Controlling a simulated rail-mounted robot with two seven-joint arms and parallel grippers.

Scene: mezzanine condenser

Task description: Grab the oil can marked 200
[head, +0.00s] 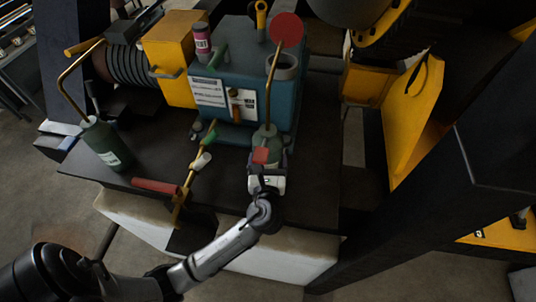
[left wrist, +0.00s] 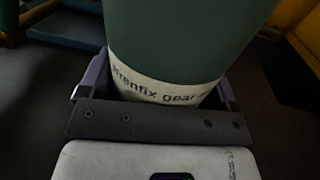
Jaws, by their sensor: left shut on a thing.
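A dark green oil can (head: 272,145) with a long brass spout is in the middle of the head view, in front of the blue machine. My left gripper (head: 267,170) is shut on this can from the near side. In the left wrist view the can (left wrist: 185,40) fills the space between the fingers (left wrist: 155,97). Its pale band reads "...rrenfix gear"; no number is readable. A second green oil can (head: 107,145) with a white label and bent brass spout stands at the bench's left. Its label is too small to read. My right gripper is not in view.
The dark bench (head: 305,190) has free room to the right of the held can. The blue machine (head: 240,70) stands behind, with a red disc (head: 286,29) above.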

